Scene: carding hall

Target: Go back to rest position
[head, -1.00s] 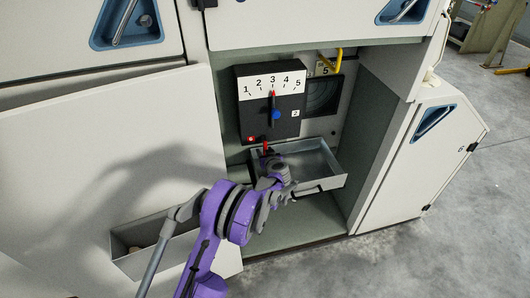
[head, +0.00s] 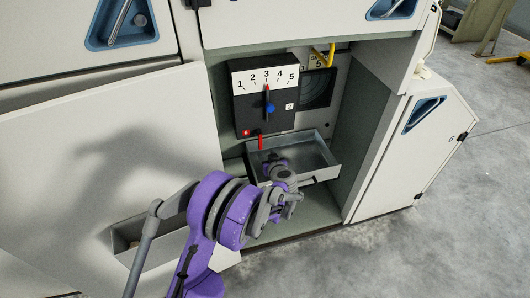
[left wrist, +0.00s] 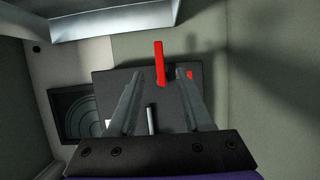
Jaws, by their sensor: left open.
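My left gripper (head: 268,165) shows small in the head view, at the end of my purple arm, over the open metal drawer and just below the red lever (head: 260,142). In the left wrist view my left gripper (left wrist: 158,74) has its two fingers apart with nothing held. The red lever (left wrist: 159,63) shows between and beyond the fingertips, apart from them as far as I can tell. The lever hangs from the bottom of the black dial box (head: 264,120), whose pointer is at 3. My right gripper is not in view.
The open drawer (head: 327,174) juts out below the dial box in the cabinet recess. A large pale panel (head: 110,130) stands at left, with a bin (head: 160,254) on it. Open floor (head: 440,240) lies at right.

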